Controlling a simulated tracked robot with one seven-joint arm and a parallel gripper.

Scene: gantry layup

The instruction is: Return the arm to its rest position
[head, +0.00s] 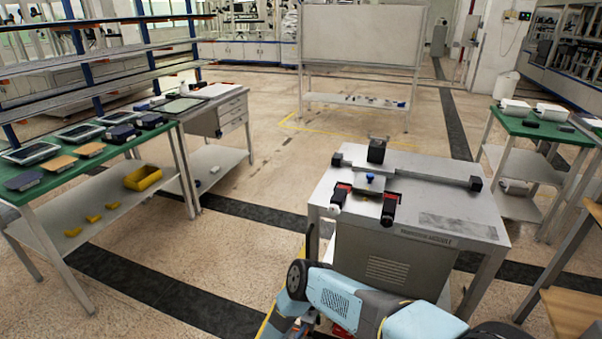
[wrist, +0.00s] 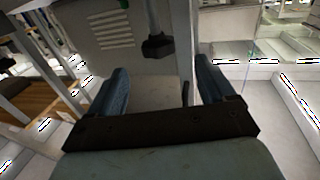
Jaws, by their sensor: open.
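My gripper (wrist: 163,78) shows in the wrist view, with two blue fingers spread wide apart and nothing between them. Behind the fingers are a pale table leg and a grey vented panel (wrist: 108,30); I cannot tell how far off they are. In the head view my light blue arm (head: 345,300) lies low at the bottom, in front of the grey workstation table (head: 455,200) and its vented cabinet (head: 380,268). The fingers cannot be made out in the head view.
The workstation carries a fixture with black clamps (head: 390,207) and a dark block (head: 376,150). A green-topped bench (head: 60,182) with trays and a yellow bin (head: 143,178) stands left. Another green-topped table (head: 535,130) and a wooden surface (head: 570,310) stand right. Floor is open at centre left.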

